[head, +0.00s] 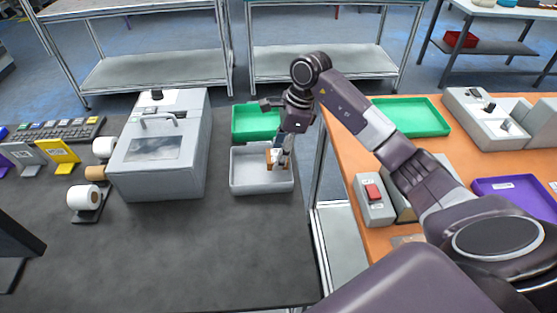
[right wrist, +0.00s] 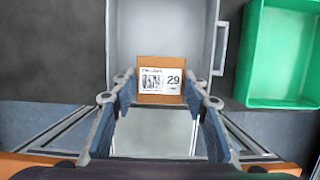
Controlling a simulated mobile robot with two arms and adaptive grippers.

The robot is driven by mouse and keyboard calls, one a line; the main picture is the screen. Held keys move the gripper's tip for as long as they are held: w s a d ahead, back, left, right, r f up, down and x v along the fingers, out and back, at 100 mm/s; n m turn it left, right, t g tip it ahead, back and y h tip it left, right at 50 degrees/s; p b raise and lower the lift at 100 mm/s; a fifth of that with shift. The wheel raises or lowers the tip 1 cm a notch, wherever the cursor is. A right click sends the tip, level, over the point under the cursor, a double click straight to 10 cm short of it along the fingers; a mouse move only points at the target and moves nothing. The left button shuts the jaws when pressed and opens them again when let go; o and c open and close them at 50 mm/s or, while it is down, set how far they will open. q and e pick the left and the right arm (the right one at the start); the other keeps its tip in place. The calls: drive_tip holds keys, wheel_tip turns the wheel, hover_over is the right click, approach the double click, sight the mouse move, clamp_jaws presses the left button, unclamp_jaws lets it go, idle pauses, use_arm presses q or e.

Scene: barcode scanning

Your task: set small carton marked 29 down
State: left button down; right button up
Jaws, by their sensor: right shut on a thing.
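The small carton marked 29 (right wrist: 160,77) is brown with a white label, its label facing the camera in the right wrist view. My right gripper (right wrist: 161,94) is shut on it, one blue-padded finger at each side. In the head view the carton (head: 270,158) shows as a small brown patch, partly hidden by my right gripper (head: 278,154). It is within the outline of the grey tray (head: 261,186); I cannot tell if it touches the tray floor. The grey tray also shows in the right wrist view (right wrist: 125,35). My left gripper is not in view.
A green tray (head: 250,118) lies behind the grey tray. A grey machine (head: 165,178) with paper rolls stands left of it. An orange table (head: 345,150) with another green tray (head: 432,122) is to the right. The front of the dark table is clear.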

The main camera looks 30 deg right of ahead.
wheel_tip(320, 180, down, 3)
drive_tip(key=shift+f+p, duration=0.2)
drive_tip(key=shift+p, duration=0.15)
drive_tip(key=shift+f, duration=0.1)
drive_tip(key=shift+f+b, duration=0.15)
drive_tip(key=shift+b, duration=0.15)
drive_tip(key=o, duration=1.4)
